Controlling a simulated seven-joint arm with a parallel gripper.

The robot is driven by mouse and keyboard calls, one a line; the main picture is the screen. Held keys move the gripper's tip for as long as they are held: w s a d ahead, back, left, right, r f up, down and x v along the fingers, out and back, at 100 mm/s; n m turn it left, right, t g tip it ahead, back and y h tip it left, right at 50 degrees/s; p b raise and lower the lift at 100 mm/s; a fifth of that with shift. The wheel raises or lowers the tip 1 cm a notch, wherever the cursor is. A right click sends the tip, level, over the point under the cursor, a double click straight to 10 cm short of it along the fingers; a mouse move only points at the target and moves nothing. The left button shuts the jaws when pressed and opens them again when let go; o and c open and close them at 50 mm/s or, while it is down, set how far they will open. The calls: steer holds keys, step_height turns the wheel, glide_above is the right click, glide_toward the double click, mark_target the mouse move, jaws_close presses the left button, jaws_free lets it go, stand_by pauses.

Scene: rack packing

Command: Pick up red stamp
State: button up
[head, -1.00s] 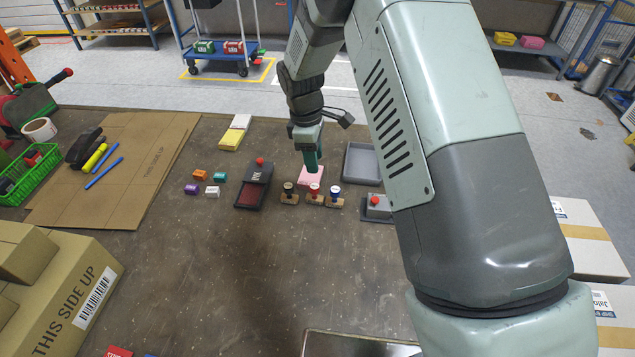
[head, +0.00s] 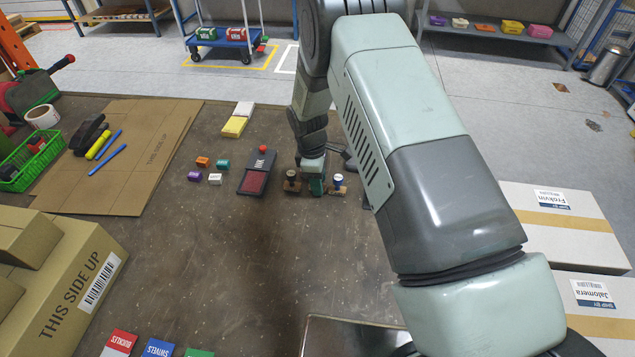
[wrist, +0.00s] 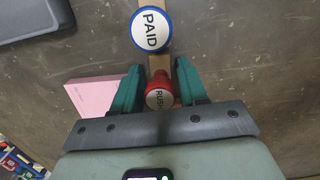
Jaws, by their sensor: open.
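The red stamp (wrist: 158,91), with a red handle and "RUSH" on its white top, stands between the two fingers of my gripper (wrist: 160,88) in the wrist view. The fingers are open, one on each side of it. I cannot tell whether they touch it. In the head view my gripper (head: 316,184) is low at the stamp row and hides the red stamp. A blue-rimmed "PAID" stamp (wrist: 151,29) stands close by and also shows in the head view (head: 338,182). A black stamp (head: 292,180) stands on the other side.
A black box with a dark red pad (head: 256,182) lies left of the stamps. A pink block (wrist: 92,94) and a grey tray (wrist: 30,20) lie near the gripper. Small coloured blocks (head: 203,162) and a cardboard sheet (head: 150,165) are farther left.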

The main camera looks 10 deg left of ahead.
steer(key=shift+f, duration=0.1)
steer(key=shift+c, duration=0.2)
jaws_close()
step_height(320, 180, up, 10)
steer(key=shift+r, duration=0.1)
stand_by(0.3)
